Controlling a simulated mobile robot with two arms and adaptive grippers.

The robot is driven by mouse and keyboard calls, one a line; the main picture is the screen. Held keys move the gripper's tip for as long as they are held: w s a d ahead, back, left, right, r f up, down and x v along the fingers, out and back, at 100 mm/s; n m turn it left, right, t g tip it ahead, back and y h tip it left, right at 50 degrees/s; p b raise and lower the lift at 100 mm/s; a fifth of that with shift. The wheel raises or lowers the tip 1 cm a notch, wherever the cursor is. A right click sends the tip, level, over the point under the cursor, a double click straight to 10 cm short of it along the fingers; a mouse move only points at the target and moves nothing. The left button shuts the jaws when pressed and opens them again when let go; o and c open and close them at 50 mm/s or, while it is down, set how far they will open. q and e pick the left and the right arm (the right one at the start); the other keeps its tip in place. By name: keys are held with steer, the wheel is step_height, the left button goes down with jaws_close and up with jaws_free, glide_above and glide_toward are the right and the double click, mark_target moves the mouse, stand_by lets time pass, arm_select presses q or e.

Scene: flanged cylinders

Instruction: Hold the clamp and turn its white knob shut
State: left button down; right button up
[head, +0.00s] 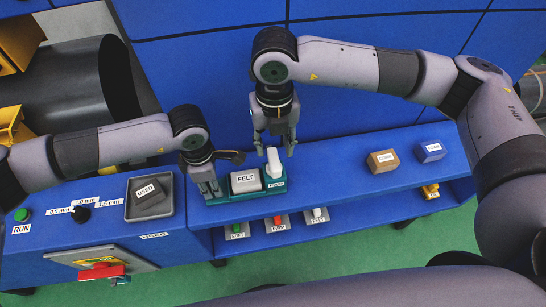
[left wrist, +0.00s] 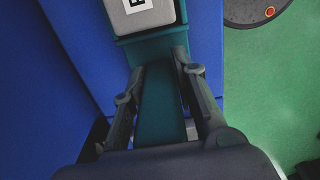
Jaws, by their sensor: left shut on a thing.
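The clamp is a long teal body (head: 238,197) on the blue bench, with a grey block labelled FELT (head: 246,181) on it. Its white knob (head: 273,164) stands up at the right end and leans slightly. My left gripper (head: 209,190) is shut on the clamp's left end. In the left wrist view the fingers (left wrist: 162,90) lie along both sides of the teal body (left wrist: 160,105), with the grey block (left wrist: 148,14) beyond them. My right gripper (head: 274,151) points down over the white knob, fingers spread on either side. Gaps show between fingers and knob.
A tan block (head: 382,161) and a blue block (head: 430,151) sit on the bench to the right. A grey tray (head: 165,208) with a dark block labelled USED (head: 149,192) is at left. Small coloured knobs stand on the lower shelf. The bench between clamp and tan block is clear.

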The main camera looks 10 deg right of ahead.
mark_target(274, 158)
step_height(274, 158, down, 6)
steer(key=shift+f, duration=0.15)
stand_by(0.3)
jaws_close()
stand_by(0.4)
